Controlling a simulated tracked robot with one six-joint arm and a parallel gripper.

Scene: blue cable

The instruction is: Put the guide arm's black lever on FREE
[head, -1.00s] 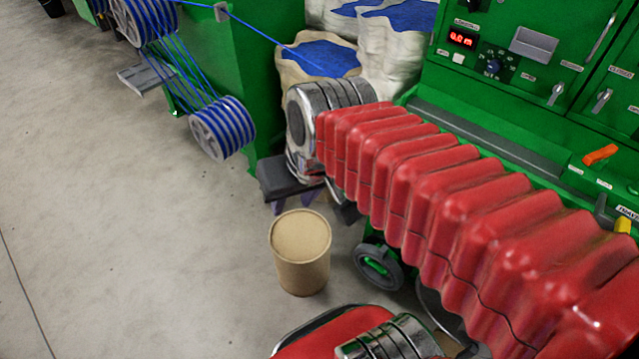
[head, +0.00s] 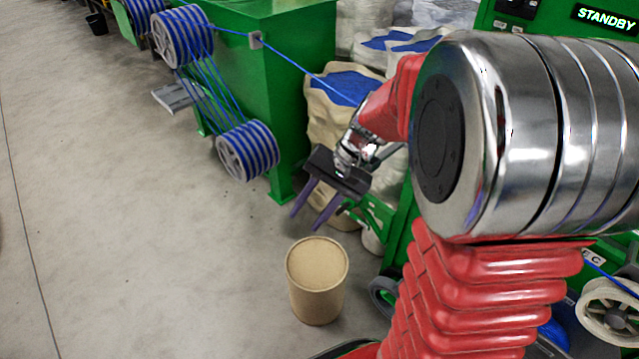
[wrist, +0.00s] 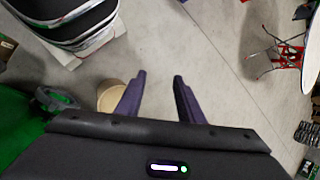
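My gripper (head: 314,214) hangs from my red and chrome arm near the middle of the head view, above the floor and just above a brown drum. Its two dark purple fingers are spread apart with nothing between them. In the wrist view my gripper (wrist: 160,75) also shows open and empty over bare floor. I cannot make out the guide arm's black lever in any view. Blue cable (head: 200,95) runs in several strands between two grey pulleys, an upper one (head: 180,38) and a lower one (head: 246,152). My arm hides much of the green machine on the right.
The brown drum (head: 317,280) stands on the floor below my gripper. White sacks of blue granules (head: 345,85) stand behind it. A green cabinet (head: 265,80) is left of them. A display (head: 606,18) reads STANDBY. The floor at left is clear.

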